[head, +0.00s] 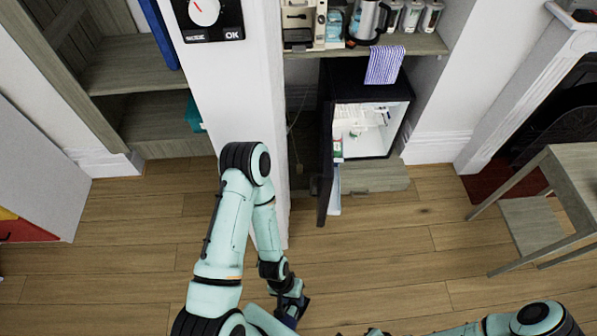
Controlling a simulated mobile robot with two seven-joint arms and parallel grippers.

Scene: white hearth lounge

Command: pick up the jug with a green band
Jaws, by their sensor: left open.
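I cannot make out a jug with a green band for certain. A small white container with some green (338,150) shows in the open door of the small black fridge (368,77); it is too small to tell what it is. My left gripper (291,308) is open, low at the bottom middle of the head view, over the floor in front of the fridge. Its fingertips are small and partly hidden. My right arm crosses the bottom right edge, and its gripper is out of view.
A kettle (368,20), a coffee machine (302,22) and several canisters stand on the shelf above the fridge. A striped cloth (385,64) hangs over the fridge. The fridge door (326,150) stands open. A wooden table (570,180) is at right. The floor between is clear.

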